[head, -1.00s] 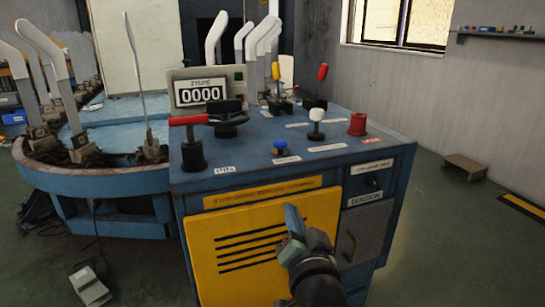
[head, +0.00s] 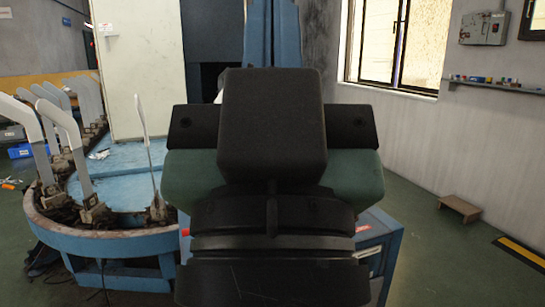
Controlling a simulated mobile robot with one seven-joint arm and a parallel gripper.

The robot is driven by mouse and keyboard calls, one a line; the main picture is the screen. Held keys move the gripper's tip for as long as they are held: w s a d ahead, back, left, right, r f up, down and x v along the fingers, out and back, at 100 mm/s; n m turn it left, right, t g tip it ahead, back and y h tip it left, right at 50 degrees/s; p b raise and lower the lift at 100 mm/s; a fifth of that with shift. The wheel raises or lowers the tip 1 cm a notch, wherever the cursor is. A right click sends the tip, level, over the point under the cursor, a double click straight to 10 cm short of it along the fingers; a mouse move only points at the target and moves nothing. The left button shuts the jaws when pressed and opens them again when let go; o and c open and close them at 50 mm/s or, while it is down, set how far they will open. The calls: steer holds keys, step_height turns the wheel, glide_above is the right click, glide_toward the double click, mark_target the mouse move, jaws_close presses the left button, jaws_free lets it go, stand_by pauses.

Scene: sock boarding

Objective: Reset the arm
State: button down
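My gripper (head: 272,125) fills the middle of the head view, close to the camera and seen from behind. Its black and green housing hides its fingertips, so I cannot see whether it is open or shut or whether it holds anything. Behind it stands the blue control cabinet (head: 378,240), mostly hidden by my arm. Only the right side and part of the lower front of the cabinet show. Its levers, counter display and yellow panel are out of sight.
At the left is a round blue machine bed (head: 105,232) with several upright grey sock boards (head: 70,130). A pale panel (head: 135,65) stands behind it. A small brown step (head: 460,207) sits on the open floor at the right. A wall box (head: 483,28) hangs above a shelf (head: 495,84).

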step_height(320, 180, up, 26)
steer(key=p, duration=2.3)
steer(key=shift+p, duration=0.35)
